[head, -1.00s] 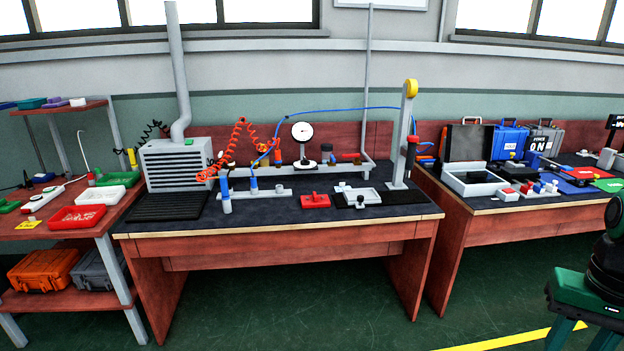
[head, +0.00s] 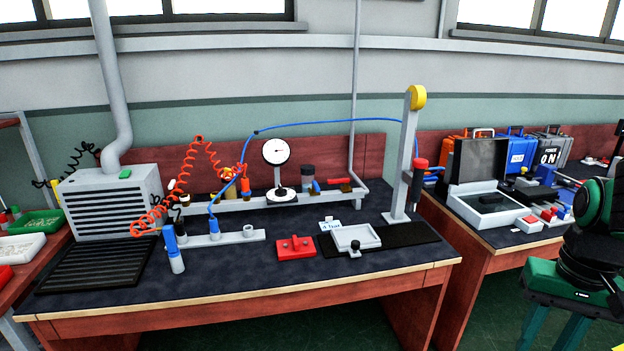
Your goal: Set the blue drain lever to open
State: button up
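A small blue lever (head: 316,186), which looks like the drain lever, shows beside a dark-topped clear bowl (head: 308,178) on the grey manifold at the back of the workbench. It is too small to tell whether it is set open or closed. A red lever (head: 340,180) is just to its right, and a round white gauge (head: 276,152) stands to its left. Another blue fitting (head: 214,226) sits on a grey rail nearer the front, with the blue hose running to it. My gripper is out of view.
In front of the manifold are a red block (head: 296,247) and a grey tray (head: 357,236). An upright post (head: 403,160) stands at the bench's right. A grey vented box (head: 112,202) and coiled orange hose (head: 165,200) are on the left. Dark bench top lies open between.

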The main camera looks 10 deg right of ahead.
aim_at(315, 188)
jog(key=u, duration=0.1)
jog(key=i, duration=1.5)
jog(key=u, duration=0.1)
